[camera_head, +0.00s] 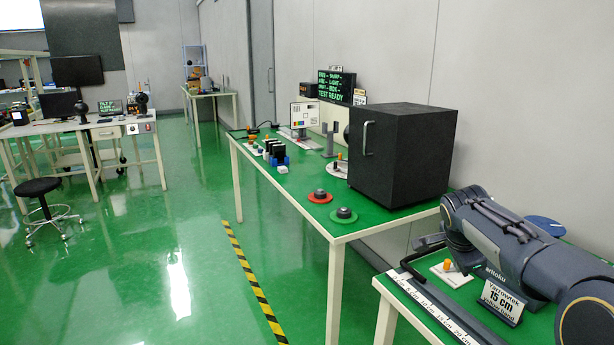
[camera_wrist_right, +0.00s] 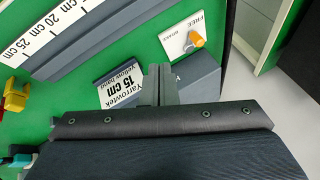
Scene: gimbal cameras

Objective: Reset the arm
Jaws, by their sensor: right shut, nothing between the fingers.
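My right arm (camera_head: 510,240) reaches in from the right edge of the head view, above the near green table. My right gripper (camera_wrist_right: 158,82) shows in the wrist view with its fingers together and empty. It is above the green tabletop, between a "Yarrowtek 15 cm yellow band" sign (camera_wrist_right: 121,83) and a white "FREE BRAKE" card with an orange knob (camera_wrist_right: 196,40). In the head view the arm largely hides the gripper. My left gripper is not in view.
A rail with a centimetre scale (camera_head: 432,309) runs along the near table's front edge. The sign (camera_head: 502,299) stands beside it. Green floor (camera_head: 130,270) is open to the left.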

